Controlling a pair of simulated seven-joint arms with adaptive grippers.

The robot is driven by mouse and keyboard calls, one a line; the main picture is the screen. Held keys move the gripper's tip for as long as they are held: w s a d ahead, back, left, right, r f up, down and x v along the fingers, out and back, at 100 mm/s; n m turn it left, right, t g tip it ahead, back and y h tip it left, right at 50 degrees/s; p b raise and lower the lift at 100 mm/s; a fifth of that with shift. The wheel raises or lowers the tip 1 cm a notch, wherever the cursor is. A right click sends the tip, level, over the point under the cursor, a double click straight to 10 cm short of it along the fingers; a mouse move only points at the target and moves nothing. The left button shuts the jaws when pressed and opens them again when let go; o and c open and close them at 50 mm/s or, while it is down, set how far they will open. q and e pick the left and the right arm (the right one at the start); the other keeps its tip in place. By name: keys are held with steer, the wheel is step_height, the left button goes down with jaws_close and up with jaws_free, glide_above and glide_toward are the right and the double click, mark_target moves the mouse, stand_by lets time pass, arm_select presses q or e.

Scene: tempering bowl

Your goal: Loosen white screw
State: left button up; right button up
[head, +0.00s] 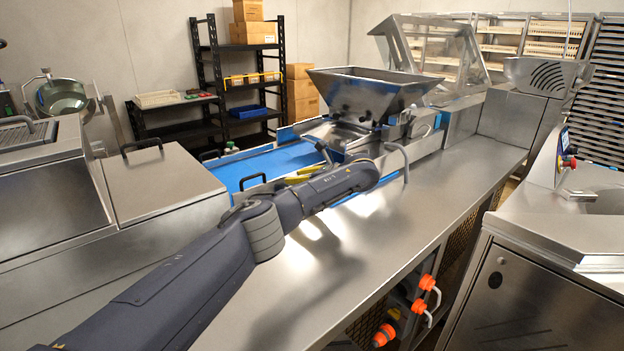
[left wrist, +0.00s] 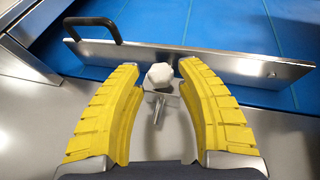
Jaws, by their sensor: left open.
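The white screw (left wrist: 160,76) has a faceted white head on a metal stem and shows in the left wrist view beside a metal side rail (left wrist: 225,70). My left gripper (left wrist: 159,70) is open, with its two yellow fingers on either side of the screw. Small gaps show between the fingers and the white head. In the head view my left gripper (head: 304,174) is by the near edge of the blue belt (head: 262,165). The screw cannot be made out there. My right gripper is not in view.
A black handle (left wrist: 95,32) rises from the rail left of the screw. A steel hopper (head: 365,95) stands beyond the gripper. The steel counter (head: 440,190) to the right is mostly clear. Orange plugs (head: 428,284) stick out below its front edge.

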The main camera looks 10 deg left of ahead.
arm_select(q)
steer(key=v, duration=1)
steer(key=shift+r, duration=0.15)
steer(key=shift+s, duration=0.1)
steer(key=shift+o, duration=1.4)
steer(key=a, duration=1)
steer(key=shift+w+a+f+n+y, duration=0.2)
steer(key=shift+w+f+n+y, duration=0.1)
steer(key=shift+w+n, duration=0.1)
steer(key=s+a+r+m+t+h, duration=0.2)
steer(key=a+t, duration=0.1)
steer(key=a, duration=0.2)
steer(key=s+d+m+t+h, duration=0.5)
steer(key=s+d+m+h, duration=0.2)
steer(key=s+d+m, duration=0.3)
steer(key=shift+n, duration=0.4)
steer(key=x, duration=1.6)
steer(key=shift+w+a+f, duration=0.15)
steer(key=shift+w+a, duration=0.1)
steer(key=shift+w, duration=0.1)
